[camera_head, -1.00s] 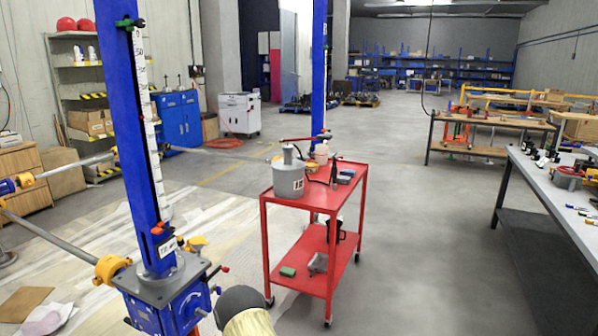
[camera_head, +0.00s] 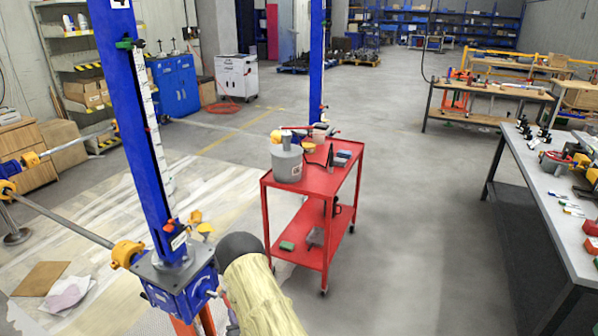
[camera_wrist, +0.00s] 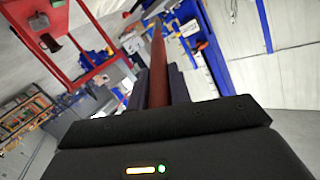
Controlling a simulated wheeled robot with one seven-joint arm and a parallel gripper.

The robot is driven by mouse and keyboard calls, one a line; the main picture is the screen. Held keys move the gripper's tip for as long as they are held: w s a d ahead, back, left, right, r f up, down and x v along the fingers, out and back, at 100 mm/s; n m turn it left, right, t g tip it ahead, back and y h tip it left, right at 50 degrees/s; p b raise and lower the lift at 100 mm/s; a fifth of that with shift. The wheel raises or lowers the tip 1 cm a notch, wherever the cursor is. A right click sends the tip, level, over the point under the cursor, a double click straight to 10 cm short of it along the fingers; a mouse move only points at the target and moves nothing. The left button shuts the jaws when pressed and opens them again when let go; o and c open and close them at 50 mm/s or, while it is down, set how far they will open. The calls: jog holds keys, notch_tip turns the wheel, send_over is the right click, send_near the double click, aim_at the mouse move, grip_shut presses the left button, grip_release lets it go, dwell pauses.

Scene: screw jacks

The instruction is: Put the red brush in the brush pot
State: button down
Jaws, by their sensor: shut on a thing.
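In the wrist view my gripper (camera_wrist: 160,90) is shut on a long, narrow red-brown thing, which looks like the red brush (camera_wrist: 157,65). It points away from the wrist between the two dark fingers, and its far end is hard to make out. My gripper does not show in the head view. A grey round pot (camera_head: 287,165) with a small label stands upright on the top shelf of the red cart (camera_head: 318,187). I cannot tell whether it is the brush pot. The held brush is apart from the cart in the wrist view.
A blue screw-jack post (camera_head: 135,120) with a grey-topped base stands at left, close to my arm. Small things, including a blue box (camera_head: 343,154), crowd the cart top. A grey workbench (camera_head: 550,190) with loose items is at right. Floor between cart and bench is clear.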

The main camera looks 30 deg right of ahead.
notch_tip(320, 180, up, 18)
jog(key=s+p, duration=0.2)
jog(key=p, duration=1.2)
jog(key=shift+f+p, duration=0.25)
jog(key=shift+p, duration=0.05)
jog(key=shift+f, duration=0.1)
